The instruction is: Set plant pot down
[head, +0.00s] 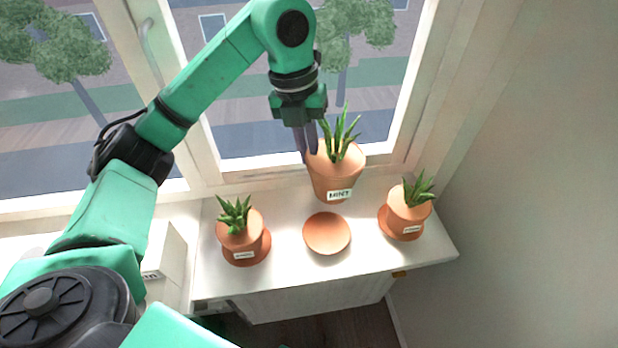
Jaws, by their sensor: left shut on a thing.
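The terracotta plant pot (322,180) with a MINT label holds a spiky green plant. My left gripper (307,150) is shut on the pot's rim at its left side and holds it roughly upright. The pot appears behind an empty terracotta saucer (327,233) on the white surface. Whether the pot's base touches the surface is hard to tell. My right gripper is not in view.
A potted plant on a saucer (240,238) stands left of the empty saucer, another (407,215) right of it. The white cabinet top (290,268) has a front edge close by. A window frame (265,165) runs behind, a wall on the right.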

